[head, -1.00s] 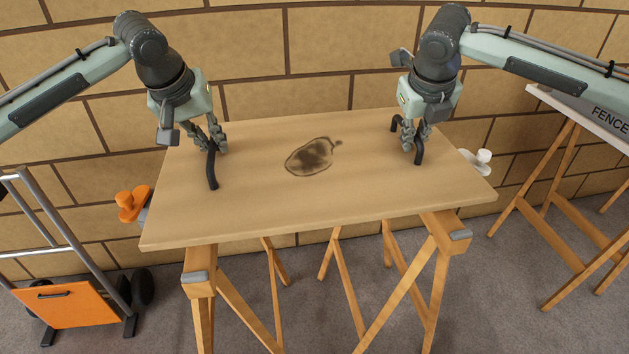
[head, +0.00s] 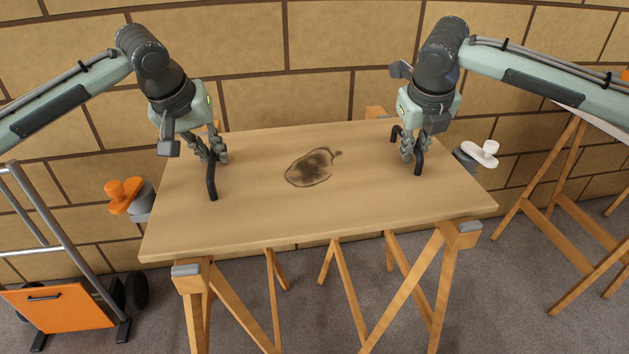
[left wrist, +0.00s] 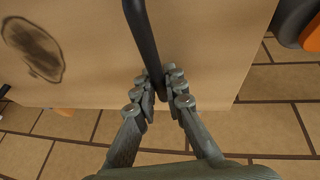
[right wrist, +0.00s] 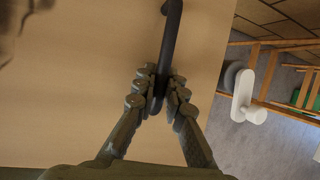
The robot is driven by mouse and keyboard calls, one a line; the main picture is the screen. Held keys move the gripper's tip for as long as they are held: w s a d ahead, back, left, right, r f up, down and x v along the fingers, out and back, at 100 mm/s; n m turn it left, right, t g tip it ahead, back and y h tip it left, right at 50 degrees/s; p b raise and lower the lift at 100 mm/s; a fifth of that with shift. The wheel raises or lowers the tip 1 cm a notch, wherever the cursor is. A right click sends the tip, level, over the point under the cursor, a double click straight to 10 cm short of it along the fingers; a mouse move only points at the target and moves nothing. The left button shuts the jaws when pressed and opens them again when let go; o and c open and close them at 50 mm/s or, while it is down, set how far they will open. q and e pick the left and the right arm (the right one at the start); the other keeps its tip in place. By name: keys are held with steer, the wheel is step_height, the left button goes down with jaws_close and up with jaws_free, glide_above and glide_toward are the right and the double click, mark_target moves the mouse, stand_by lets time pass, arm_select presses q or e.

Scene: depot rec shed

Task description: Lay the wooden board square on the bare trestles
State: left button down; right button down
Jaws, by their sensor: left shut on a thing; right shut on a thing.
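The wooden board (head: 250,215) is level-looking, with a dark scorch-like mark and two black bar handles. My left gripper (head: 217,158) is shut on the left handle (head: 211,183); the grip also shows in the left wrist view (left wrist: 160,95). My right gripper (head: 412,152) is shut on the right handle (head: 419,163), seen too in the right wrist view (right wrist: 160,88). The board is over the left trestle (head: 187,284) and the right trestle (head: 462,238). Their front ends show below its near edge, and wooden ends show past its far edge. Whether it touches them I cannot tell.
An orange knob on a grey base (head: 125,195) is beside the board's left edge, a white one (head: 484,152) beside its right. A hand truck with an orange panel (head: 65,315) stands at left. Another trestle stand (head: 560,195) is at right. A brick wall (head: 330,95) is behind.

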arm_select(q)
steer(key=c, duration=1.6)
jaws_free()
steer(key=shift+f, duration=0.1)
arm_select(e)
steer(key=c, duration=1.6)
jaws_free()
steer(key=shift+s+r, duration=0.1)
arm_select(q)
steer(key=v, duration=1.2)
arm_select(e)
steer(key=v, duration=1.1)
steer(key=shift+r, duration=0.3)
steer(key=shift+s+a, duration=0.15)
